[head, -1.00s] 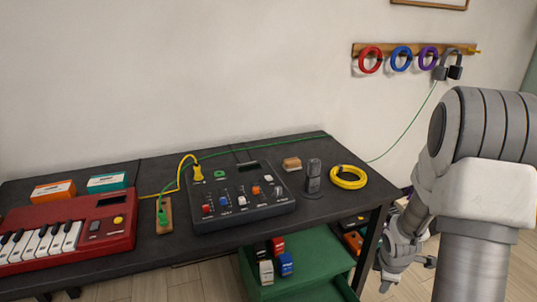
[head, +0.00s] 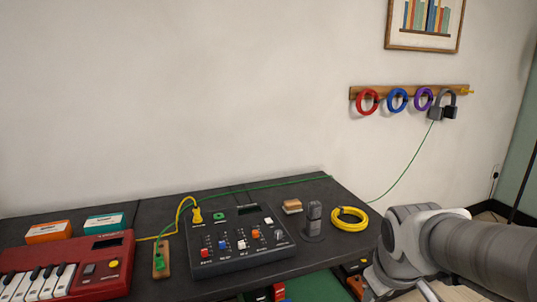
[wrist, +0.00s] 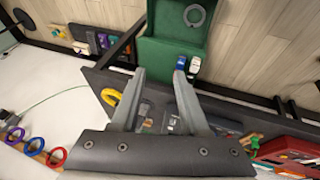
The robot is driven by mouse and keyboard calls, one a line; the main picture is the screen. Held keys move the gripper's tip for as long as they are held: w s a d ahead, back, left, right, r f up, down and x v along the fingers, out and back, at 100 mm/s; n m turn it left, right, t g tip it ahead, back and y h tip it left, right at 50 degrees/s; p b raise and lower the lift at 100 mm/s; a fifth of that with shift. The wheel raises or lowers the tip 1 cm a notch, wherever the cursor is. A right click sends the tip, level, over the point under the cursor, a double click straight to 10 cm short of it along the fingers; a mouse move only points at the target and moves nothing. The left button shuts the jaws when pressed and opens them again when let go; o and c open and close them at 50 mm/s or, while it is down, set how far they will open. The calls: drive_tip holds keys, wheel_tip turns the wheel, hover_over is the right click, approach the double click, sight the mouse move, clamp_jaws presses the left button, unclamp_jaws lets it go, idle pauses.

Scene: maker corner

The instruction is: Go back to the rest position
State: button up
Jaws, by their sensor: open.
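My gripper (wrist: 160,76) shows in the wrist view with its two fingers apart and nothing between them. Beyond the fingers, the view takes in the dark desk and the green drawer unit. In the head view my arm reaches in at the lower right, to the right of the desk (head: 165,205); the gripper itself is out of that view.
On the desk are a red keyboard (head: 95,270), a grey mixer (head: 225,262), a dark upright device (head: 313,222) and a yellow cable coil (head: 349,219). A wall rack (head: 357,92) holds coloured rings and headphones (head: 442,108). A green cable (head: 408,168) hangs toward the desk.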

drive_tip(key=s+a+r+m+t+y, duration=0.15)
drive_tip(key=s+a+r+m, duration=0.35)
drive_tip(key=s, duration=0.5)
wheel_tip(320, 180, up, 17)
drive_tip(key=p, duration=1.7)
drive_tip(key=shift+w+a+r+n+g, duration=0.15)
drive_tip(key=shift+a+n+g, duration=0.2)
drive_tip(key=shift+a+n, duration=0.05)
drive_tip(key=shift+d, duration=0.1)
